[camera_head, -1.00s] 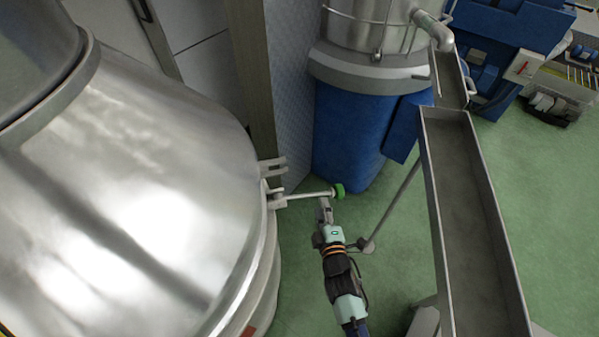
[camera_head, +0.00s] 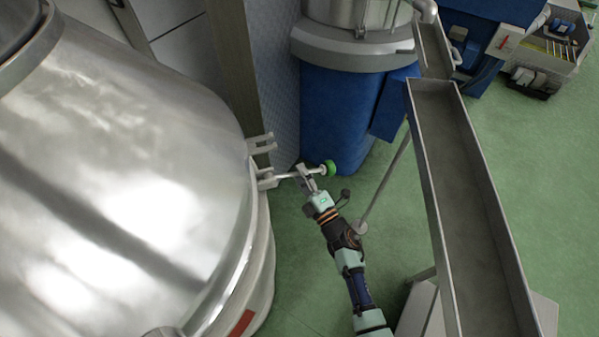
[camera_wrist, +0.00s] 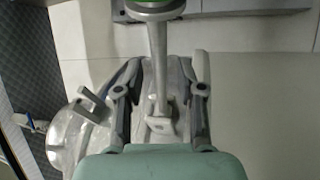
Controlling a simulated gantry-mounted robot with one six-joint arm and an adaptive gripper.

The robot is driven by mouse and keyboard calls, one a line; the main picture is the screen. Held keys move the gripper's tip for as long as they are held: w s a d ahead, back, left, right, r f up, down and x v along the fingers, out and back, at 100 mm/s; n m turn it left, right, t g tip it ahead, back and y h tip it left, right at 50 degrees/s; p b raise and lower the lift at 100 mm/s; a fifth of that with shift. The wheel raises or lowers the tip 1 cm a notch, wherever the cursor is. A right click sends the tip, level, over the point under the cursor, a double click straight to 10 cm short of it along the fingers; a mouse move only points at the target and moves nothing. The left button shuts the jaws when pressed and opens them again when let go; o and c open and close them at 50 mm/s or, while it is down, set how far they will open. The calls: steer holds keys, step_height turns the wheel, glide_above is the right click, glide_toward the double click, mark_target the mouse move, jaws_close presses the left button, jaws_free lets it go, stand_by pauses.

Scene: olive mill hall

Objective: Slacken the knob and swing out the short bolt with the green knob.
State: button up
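The short bolt (camera_head: 288,176) sticks out to the right from a bracket at the rim of the big steel vessel (camera_head: 130,180). Its green knob (camera_head: 330,168) is at the outer end. In the wrist view the shaft (camera_wrist: 158,60) runs down the middle, with the green-edged knob (camera_wrist: 150,8) at the top, partly cut off. My gripper (camera_head: 302,172) is at the shaft, between knob and bracket. In the wrist view my gripper (camera_wrist: 162,88) is open, one finger on each side of the shaft, with gaps on both sides. Whether the knob is loose cannot be told.
A forked lug (camera_head: 262,143) sits on the vessel rim just above the bolt's bracket. A blue machine (camera_head: 335,115) stands behind the knob. A long steel trough (camera_head: 462,190) runs along the right, with a thin support leg near my arm. Green floor is clear between them.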

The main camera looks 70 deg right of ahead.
steer(key=shift+w+d, duration=0.2)
steer(key=shift+w, duration=0.15)
jaws_close()
steer(key=shift+r, duration=0.1)
